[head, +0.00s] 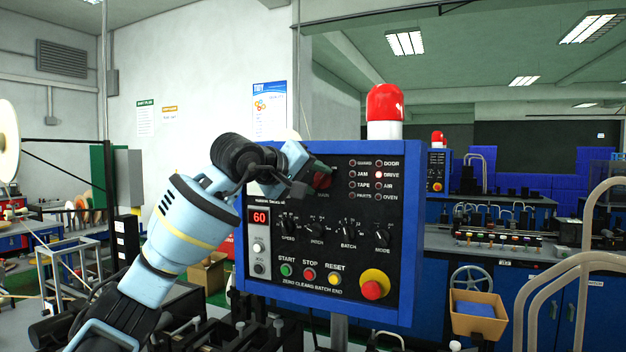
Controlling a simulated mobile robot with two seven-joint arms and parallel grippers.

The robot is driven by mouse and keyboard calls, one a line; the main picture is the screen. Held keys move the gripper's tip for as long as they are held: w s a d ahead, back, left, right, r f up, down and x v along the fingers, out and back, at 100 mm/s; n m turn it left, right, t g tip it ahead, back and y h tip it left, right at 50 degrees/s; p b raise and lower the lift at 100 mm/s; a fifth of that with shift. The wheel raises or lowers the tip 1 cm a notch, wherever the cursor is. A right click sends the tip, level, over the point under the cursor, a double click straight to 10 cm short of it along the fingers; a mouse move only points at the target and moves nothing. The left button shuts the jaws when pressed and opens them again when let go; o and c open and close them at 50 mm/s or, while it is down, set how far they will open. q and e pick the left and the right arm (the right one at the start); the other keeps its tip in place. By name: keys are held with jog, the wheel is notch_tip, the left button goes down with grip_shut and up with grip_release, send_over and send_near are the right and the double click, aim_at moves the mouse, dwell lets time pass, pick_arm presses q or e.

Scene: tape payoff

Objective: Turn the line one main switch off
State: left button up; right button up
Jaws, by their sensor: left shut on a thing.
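A blue-framed control panel (345,262) stands close in front of me. The drive lamp (379,174) is lit and the display (260,217) reads 60. My right gripper is not in view.
Below the switch are several black knobs, start (286,270), stop (309,274) and reset (335,280) buttons, and a red emergency button (372,289). A red beacon (385,103) tops the panel. Another panel (438,171) stands farther back. Curved metal rails (528,290) are at the right.

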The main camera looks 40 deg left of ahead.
pick_arm(q)
jog(key=n, duration=0.1)
jog(key=n+t+h, duration=0.1)
jog(key=n, duration=0.1)
jog(key=shift+f+b, duration=0.3)
jog(key=shift+b, duration=0.05)
jog(key=n, duration=0.1)
jog(key=n+t+b, duration=0.1)
jog(key=n, duration=0.2)
jog(key=shift+w+a+f+t+h+b, duration=0.1)
jog(key=shift+f+t+h+b, duration=0.2)
jog(key=shift+t, duration=0.1)
jog(key=n+t+b, duration=0.1)
jog(key=n+b, duration=0.1)
jog(key=n, duration=0.2)
jog(key=shift+f+n+t, duration=0.1)
jog(key=shift+n+t, duration=0.2)
jog(key=shift+t, duration=0.1)
jog(key=shift+n+t+y+b, duration=0.3)
jog(key=shift+n+y+b, duration=0.15)
jog(key=shift+n, duration=0.35)
jog(key=shift+n+t+y+b, duration=0.4)
jog(key=shift+n+y+b, duration=0.2)
jog(key=shift+n, duration=1)
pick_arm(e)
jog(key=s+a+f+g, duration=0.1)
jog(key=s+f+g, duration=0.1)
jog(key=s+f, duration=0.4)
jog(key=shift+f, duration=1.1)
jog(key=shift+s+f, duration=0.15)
